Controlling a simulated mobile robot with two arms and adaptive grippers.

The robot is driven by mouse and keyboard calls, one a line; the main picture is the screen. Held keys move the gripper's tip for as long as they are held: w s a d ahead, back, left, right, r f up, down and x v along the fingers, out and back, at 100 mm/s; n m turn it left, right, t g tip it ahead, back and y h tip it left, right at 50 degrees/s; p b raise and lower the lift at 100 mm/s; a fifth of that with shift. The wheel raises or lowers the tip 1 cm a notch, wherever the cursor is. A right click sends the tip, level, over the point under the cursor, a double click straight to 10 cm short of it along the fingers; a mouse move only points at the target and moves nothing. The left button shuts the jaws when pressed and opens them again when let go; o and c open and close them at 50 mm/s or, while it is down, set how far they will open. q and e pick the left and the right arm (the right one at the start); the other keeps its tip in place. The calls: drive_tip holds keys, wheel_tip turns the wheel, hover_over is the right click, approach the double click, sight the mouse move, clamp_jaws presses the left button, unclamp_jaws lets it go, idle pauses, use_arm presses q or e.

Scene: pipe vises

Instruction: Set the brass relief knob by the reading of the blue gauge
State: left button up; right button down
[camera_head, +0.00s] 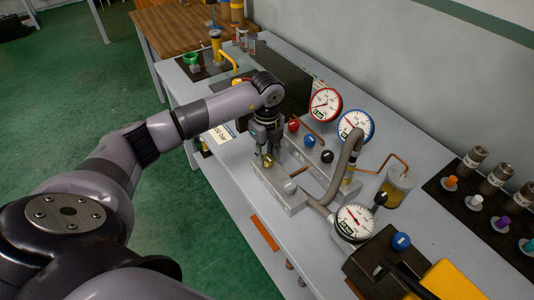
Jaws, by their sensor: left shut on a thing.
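My left gripper (267,155) reaches down over a grey metal block (280,187) on the bench, its fingers closed around the small brass knob (268,161). The fingers partly hide the knob, so its setting cannot be read. The blue-rimmed gauge (355,126) stands to the right, behind the block. Its white dial faces me, but its numbers are too small to read. A red-rimmed gauge (325,104) stands to its left. My right gripper is not in view.
A grey hose (350,158) arches right of the gripper. A third gauge (355,221) lies in front. Red, blue and black knobs (327,156) sit near the gripper. A clear jar (397,187) and a black rack of fittings (478,205) stand to the right.

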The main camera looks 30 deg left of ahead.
sight(267, 157)
use_arm(q)
drive_tip(key=shift+n, duration=0.5)
drive_tip(key=o, duration=1.2)
drive_tip(key=shift+c, duration=0.2)
drive_tip(key=shift+r, duration=0.1)
wheel_tip(267, 157, up, 12)
